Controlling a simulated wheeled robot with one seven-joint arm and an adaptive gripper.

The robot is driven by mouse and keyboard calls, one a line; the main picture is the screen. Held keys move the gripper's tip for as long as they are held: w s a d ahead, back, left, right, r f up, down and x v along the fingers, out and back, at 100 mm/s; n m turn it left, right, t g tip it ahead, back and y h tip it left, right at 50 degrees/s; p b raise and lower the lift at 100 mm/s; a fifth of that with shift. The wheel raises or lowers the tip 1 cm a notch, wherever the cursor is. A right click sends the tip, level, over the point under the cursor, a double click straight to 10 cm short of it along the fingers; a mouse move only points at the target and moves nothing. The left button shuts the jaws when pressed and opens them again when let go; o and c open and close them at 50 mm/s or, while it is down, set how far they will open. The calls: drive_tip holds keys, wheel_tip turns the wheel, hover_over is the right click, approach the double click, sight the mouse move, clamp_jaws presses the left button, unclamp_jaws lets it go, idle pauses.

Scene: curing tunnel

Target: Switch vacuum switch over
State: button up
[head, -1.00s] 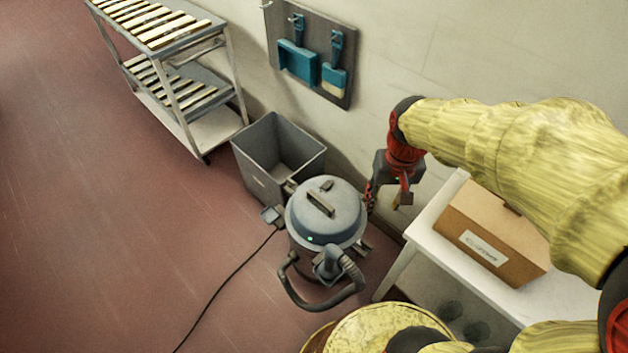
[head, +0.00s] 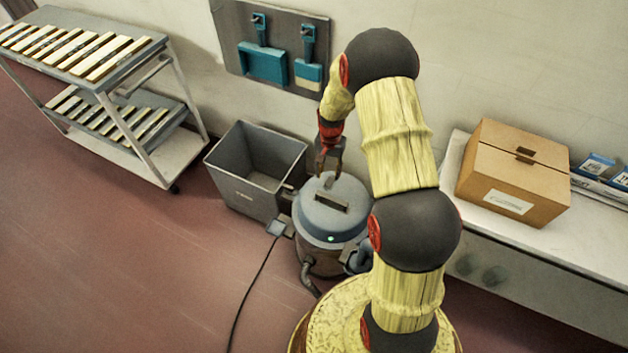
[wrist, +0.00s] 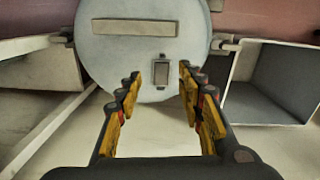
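The vacuum (head: 318,225) is a drum with a round blue-grey lid, standing on the floor. A small green light (head: 331,239) glows on its near side. In the wrist view the lid (wrist: 112,60) fills the top middle, with a long slot-like handle (wrist: 135,27) across it. The vacuum switch (wrist: 161,72), a small framed rectangular rocker, is on the lid below the handle. My gripper (wrist: 159,80) is open and empty, its yellow-and-black fingers on either side of the switch in that view. In the head view my gripper (head: 328,166) is at the lid's wall-side edge; contact cannot be told.
A grey open bin (head: 228,189) stands left of the vacuum. A slatted trolley (head: 150,160) is further left. A white table (head: 456,165) with a cardboard box (head: 510,175) is at right. A tool board (head: 236,30) hangs on the wall. A black cable (head: 255,285) crosses the floor.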

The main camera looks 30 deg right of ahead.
sight(328, 185)
drive_tip(key=shift+m, duration=0.5)
drive_tip(key=f+b, duration=0.1)
drive_tip(key=f, duration=0.1)
drive_tip(key=f+b, duration=0.1)
drive_tip(key=f, duration=0.2)
drive_tip(key=f+b, duration=0.1)
drive_tip(key=f, duration=0.1)
drive_tip(key=shift+w+d+f, duration=0.25)
drive_tip(key=shift+w+f, duration=0.05)
drive_tip(key=shift+f, duration=0.05)
drive_tip(key=c, duration=0.4)
clamp_jaws()
